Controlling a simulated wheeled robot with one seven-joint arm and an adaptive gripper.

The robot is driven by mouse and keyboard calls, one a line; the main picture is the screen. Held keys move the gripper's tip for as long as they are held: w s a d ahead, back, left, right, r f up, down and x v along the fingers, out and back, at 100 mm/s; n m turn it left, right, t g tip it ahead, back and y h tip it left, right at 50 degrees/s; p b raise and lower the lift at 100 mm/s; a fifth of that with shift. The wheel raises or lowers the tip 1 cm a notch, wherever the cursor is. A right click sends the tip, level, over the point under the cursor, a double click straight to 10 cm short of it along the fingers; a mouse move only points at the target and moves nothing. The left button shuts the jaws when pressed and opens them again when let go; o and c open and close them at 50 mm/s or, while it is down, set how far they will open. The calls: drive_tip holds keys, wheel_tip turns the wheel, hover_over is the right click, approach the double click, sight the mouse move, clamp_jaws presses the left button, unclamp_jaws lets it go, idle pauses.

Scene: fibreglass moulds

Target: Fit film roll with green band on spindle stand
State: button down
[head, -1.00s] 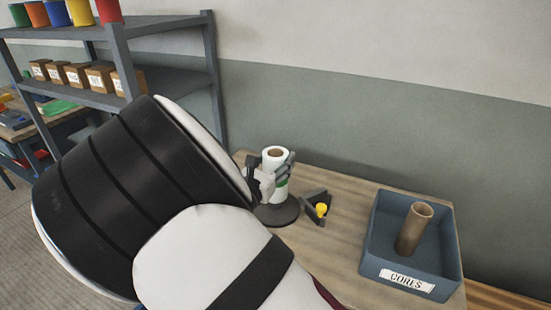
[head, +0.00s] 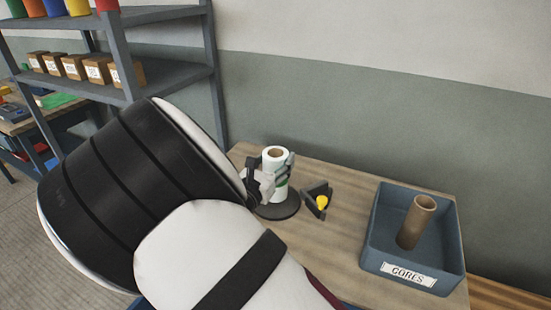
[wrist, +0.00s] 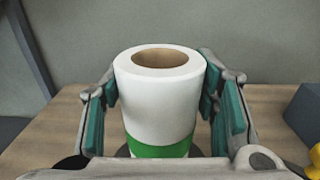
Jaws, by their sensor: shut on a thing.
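The white film roll (head: 275,165) with a green band stands upright over the round dark base of the spindle stand (head: 279,211). In the wrist view the film roll (wrist: 158,100) shows its brown hollow core at the top and the green band low down. My gripper (head: 272,178) is shut on the roll, and its teal-padded fingers (wrist: 168,112) lie on both sides of it. No spindle tip shows above the core. The roll's lower end is hidden in the wrist view, so I cannot tell how fully it sits on the base.
A dark bracket with a yellow knob (head: 321,202) is just right of the stand. A blue bin (head: 373,243) labelled CORES holds a brown tube (head: 416,223) at the table's right. A grey shelf (head: 165,80) stands at the left. Bare wooden table (head: 330,247) lies between stand and bin.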

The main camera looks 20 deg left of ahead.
drive_tip(key=shift+f, duration=0.45)
drive_tip(key=c, duration=0.5)
unclamp_jaws()
drive_tip(key=s, duration=0.4)
drive_tip(key=s+a, duration=0.1)
drive_tip(key=s, duration=0.7)
drive_tip(key=shift+a, duration=0.3)
